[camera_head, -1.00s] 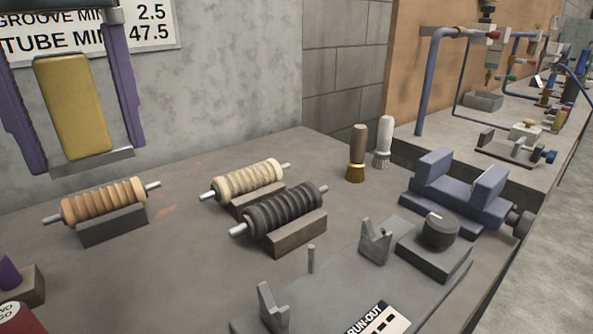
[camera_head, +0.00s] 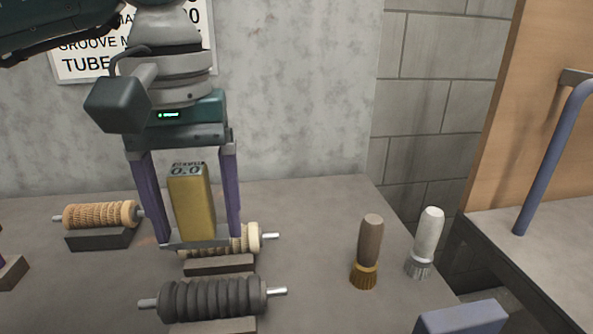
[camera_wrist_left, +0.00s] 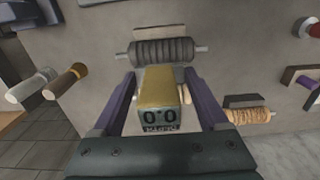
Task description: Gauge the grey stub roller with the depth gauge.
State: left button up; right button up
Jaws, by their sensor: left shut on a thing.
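My left gripper (camera_head: 188,240) comes down from above and is shut on the depth gauge (camera_head: 192,205), a yellow block with a display reading 0.0; its display also shows in the left wrist view (camera_wrist_left: 160,114). The dark grey ribbed roller (camera_head: 210,298) has metal stub ends and lies on a cradle in front of the gauge; it also shows in the left wrist view (camera_wrist_left: 161,52). The gauge appears apart from it. The cream roller (camera_head: 247,240) is partly hidden behind the gauge, and whether they touch is unclear. My right gripper is not in view.
A tan roller (camera_head: 98,214) lies on its cradle at the left. A brown-handled brush (camera_head: 370,240) and a white-handled brush (camera_head: 430,235) stand upright at the right. A blue block (camera_head: 463,318) shows at the lower edge. Bench is clear between rollers and brushes.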

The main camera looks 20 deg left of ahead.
aim_at(210, 285)
pick_arm(q)
jog(key=shift+f, duration=0.1)
jog(key=shift+s+a+f+b, duration=0.1)
jog(key=shift+f+b, duration=0.4)
jog(key=shift+f, duration=0.25)
notch_tip(210, 285, down, 4)
jog(key=b, duration=0.3)
jog(key=shift+f, duration=0.2)
jog(key=shift+f+b, duration=0.25)
jog(key=shift+b, duration=0.2)
jog(key=shift+b, duration=0.4)
jog(key=shift+f+b, duration=0.35)
jog(key=shift+b, duration=0.25)
dwell(1.0)
jog(key=shift+r, duration=0.1)
